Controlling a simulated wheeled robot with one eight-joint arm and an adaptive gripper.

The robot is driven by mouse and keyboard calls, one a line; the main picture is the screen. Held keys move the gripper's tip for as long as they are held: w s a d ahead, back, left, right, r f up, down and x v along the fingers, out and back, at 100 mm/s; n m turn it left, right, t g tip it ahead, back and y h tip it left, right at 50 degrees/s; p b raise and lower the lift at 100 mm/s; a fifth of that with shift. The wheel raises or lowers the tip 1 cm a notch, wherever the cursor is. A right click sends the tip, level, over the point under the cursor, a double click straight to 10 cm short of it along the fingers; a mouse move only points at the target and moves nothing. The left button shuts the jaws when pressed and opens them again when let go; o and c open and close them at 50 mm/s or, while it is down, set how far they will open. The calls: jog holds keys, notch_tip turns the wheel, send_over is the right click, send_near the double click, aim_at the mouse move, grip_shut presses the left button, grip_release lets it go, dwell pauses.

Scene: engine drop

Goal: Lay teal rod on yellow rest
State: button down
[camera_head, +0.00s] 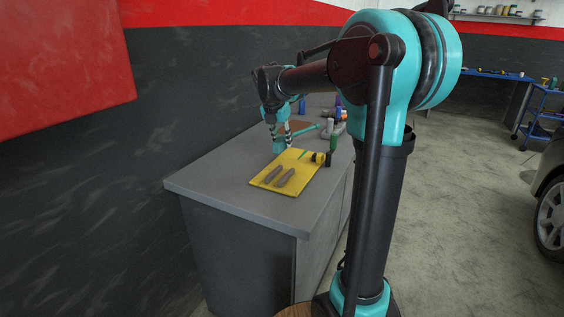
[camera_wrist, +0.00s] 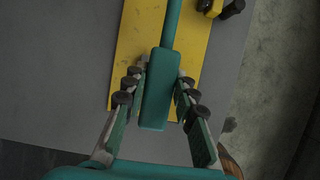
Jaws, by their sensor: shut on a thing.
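The teal rod has a thick block-like end (camera_wrist: 157,90) and a thinner shaft (camera_wrist: 171,25) in the wrist view. My gripper (camera_wrist: 160,85) has its fingers on both sides of the thick end and is shut on it. In the head view my gripper (camera_head: 278,133) is over the far part of the bench, with the teal rod (camera_head: 307,131) pointing to the right. The yellow rest (camera_head: 262,182) is a flat yellow board on the bench. It also shows beneath the rod in the wrist view (camera_wrist: 138,40). The gap between rod and rest is hard to judge.
Two grey-brown pieces (camera_head: 286,178) lie on the near part of the yellow rest. A yellow-and-black item (camera_head: 319,158) and a dark green upright object (camera_head: 333,143) are at its right. Grey pipe pieces (camera_head: 341,129) are farther back. The grey bench (camera_head: 215,187) is clear at the near left.

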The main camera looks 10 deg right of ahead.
aim_at(278, 141)
jog(key=shift+f, duration=4.2)
jog(key=shift+f, duration=0.55)
jog(key=c, duration=1.2)
grip_release()
jog(key=shift+r, duration=0.35)
jog(key=v, duration=1.2)
jog(key=shift+r, duration=0.3)
